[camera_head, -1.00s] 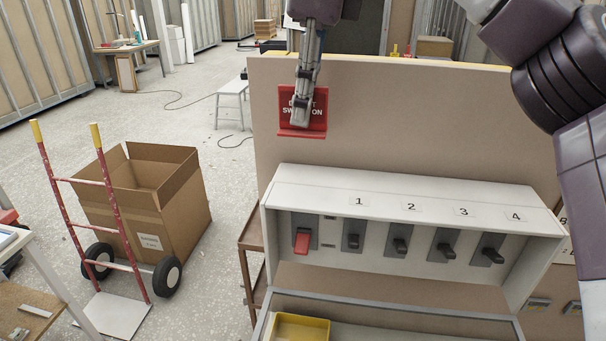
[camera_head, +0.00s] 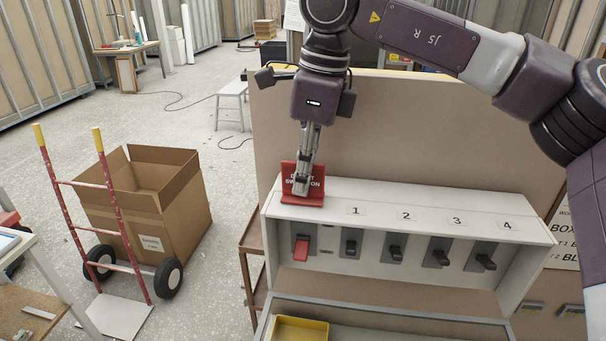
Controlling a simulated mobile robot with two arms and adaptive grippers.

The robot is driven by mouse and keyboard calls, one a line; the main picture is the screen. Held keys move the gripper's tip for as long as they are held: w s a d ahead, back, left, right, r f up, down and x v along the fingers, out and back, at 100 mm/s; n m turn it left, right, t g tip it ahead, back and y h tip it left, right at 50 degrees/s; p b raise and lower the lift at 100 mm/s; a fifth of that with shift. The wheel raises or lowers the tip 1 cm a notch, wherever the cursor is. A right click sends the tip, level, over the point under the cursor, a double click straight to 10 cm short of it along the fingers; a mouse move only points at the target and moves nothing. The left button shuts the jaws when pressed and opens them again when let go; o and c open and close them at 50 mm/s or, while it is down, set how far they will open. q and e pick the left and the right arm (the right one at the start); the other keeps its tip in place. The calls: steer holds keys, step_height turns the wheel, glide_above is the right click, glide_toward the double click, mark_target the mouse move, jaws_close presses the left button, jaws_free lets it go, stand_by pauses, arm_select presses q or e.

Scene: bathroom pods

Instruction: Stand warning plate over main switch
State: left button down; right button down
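The red warning plate (camera_head: 290,198) is upright with white lettering, partly hidden by my fingers. Its foot is at the left end of the top of the white switch box (camera_head: 400,203), above the red main switch (camera_head: 301,248); it looks to rest there, though exact contact is hard to tell. My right gripper (camera_head: 301,187) points down at the plate, its fingers closed together on it. The main switch lever hangs down. Dark switches under labels 1 to 4 sit to its right, the first one here (camera_head: 351,242). My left gripper is out of view.
A beige panel (camera_head: 420,150) stands behind the switch box. A yellow tray (camera_head: 300,328) lies below it. A hand truck (camera_head: 110,215) and an open cardboard box (camera_head: 160,200) stand on the floor to the left. A white stool (camera_head: 231,103) is farther back.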

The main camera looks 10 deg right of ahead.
steer(key=c, duration=2.6)
jaws_free()
steer(key=shift+a+f, duration=0.1)
steer(key=shift+f, duration=0.05)
steer(key=o, duration=0.5)
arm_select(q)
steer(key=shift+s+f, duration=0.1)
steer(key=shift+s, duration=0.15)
